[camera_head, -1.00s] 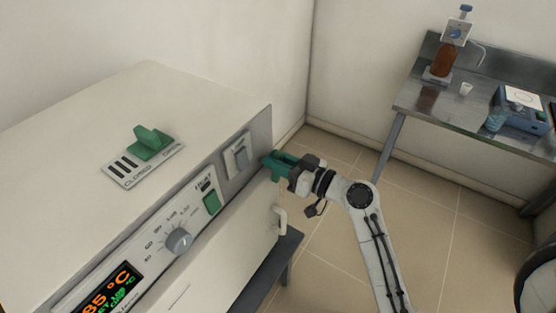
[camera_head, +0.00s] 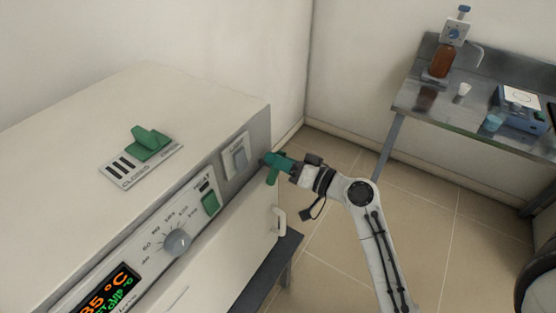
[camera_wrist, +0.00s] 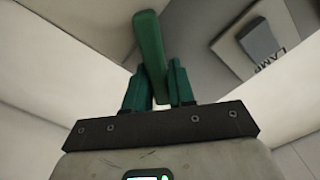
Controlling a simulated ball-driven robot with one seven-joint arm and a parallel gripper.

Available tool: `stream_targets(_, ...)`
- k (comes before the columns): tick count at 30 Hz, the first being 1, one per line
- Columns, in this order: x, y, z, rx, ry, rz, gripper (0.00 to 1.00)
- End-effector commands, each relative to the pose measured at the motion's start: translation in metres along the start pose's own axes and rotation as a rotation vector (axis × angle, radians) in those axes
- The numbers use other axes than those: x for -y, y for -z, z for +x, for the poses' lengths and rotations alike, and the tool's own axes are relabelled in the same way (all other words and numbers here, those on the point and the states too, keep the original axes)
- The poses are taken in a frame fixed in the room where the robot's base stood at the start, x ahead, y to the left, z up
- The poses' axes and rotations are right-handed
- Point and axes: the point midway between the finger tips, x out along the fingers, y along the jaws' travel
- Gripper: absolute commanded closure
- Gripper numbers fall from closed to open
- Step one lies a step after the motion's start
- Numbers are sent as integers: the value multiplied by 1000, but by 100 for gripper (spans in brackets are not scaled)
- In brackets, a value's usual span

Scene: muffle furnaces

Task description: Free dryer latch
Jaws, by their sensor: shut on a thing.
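The dryer (camera_head: 150,110) is a large cream cabinet at the left of the head view, with a grey front edge. A green latch handle is gripped at the right end of its front; in the wrist view the latch handle (camera_wrist: 150,50) is a long green bar rising between the green fingers. My gripper (camera_head: 276,165) is at that front right corner, beside the lamp switch (camera_head: 236,155). In the wrist view my gripper (camera_wrist: 158,85) is shut on the bar. The latch's mount is hidden in both views.
A green vent slider (camera_head: 148,142) marked CLOSED and OPEN sits on the dryer top. The front panel has a dial (camera_head: 176,242), a green switch (camera_head: 211,203) and a lit display (camera_head: 105,290). A door handle (camera_head: 280,221) is below my gripper. A steel bench (camera_head: 440,110) stands back right.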

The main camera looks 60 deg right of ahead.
Motion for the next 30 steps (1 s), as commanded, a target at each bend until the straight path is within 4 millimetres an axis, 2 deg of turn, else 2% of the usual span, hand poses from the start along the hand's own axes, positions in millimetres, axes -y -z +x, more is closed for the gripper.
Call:
stream_targets(18, -10, -2, 0, 2, -1, 573, 100)
stream_targets(30, -15, -6, 0, 1, -2, 816, 100)
